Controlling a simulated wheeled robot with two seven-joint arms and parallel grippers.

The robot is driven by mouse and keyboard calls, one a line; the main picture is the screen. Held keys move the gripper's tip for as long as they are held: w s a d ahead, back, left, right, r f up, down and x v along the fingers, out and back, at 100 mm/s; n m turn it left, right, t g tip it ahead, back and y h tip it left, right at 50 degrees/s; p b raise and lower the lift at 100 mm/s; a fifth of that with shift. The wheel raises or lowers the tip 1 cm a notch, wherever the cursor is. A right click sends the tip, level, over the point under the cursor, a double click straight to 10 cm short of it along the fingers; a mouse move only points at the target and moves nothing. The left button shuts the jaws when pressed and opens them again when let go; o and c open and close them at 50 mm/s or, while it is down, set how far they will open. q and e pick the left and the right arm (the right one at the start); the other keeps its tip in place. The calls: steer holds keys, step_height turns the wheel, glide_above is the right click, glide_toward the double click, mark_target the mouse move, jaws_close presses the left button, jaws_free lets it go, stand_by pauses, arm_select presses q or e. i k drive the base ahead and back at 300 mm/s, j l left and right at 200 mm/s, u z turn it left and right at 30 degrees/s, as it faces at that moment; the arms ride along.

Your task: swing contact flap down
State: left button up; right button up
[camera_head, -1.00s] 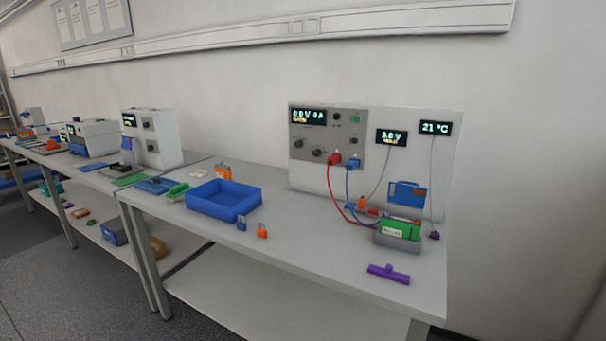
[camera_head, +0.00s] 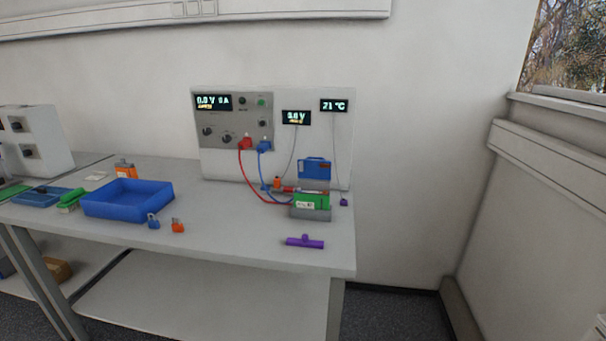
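The contact flap looks to be the blue panel (camera_head: 314,169) standing upright behind the battery holder. A green battery block with a white label (camera_head: 311,201) sits in the grey holder (camera_head: 310,214) in front of it. Red and blue leads run from plugs on the cycler panel (camera_head: 236,137) to the holder area. The cycler displays read 0.0 V and 21 °C. Neither of my grippers shows in this view.
A purple T-shaped piece (camera_head: 305,242) lies near the table's front edge. A blue tray (camera_head: 128,205) stands at left, with a blue padlock-like piece (camera_head: 153,221) and an orange one (camera_head: 178,226) beside it. The table (camera_head: 240,235) is clear in the middle front.

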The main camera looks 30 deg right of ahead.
mark_target(308, 168)
steer(key=k+u, duration=0.4)
steer(key=k+j+u, duration=0.2)
steer(key=u, duration=0.25)
steer(key=k+j+u, duration=0.4)
steer(key=i+l+u, duration=0.1)
steer(key=l+u, duration=0.15)
steer(key=l, duration=1.45)
steer(key=l+u, duration=0.25)
steer(key=l, duration=1.45)
steer(key=k, duration=0.05)
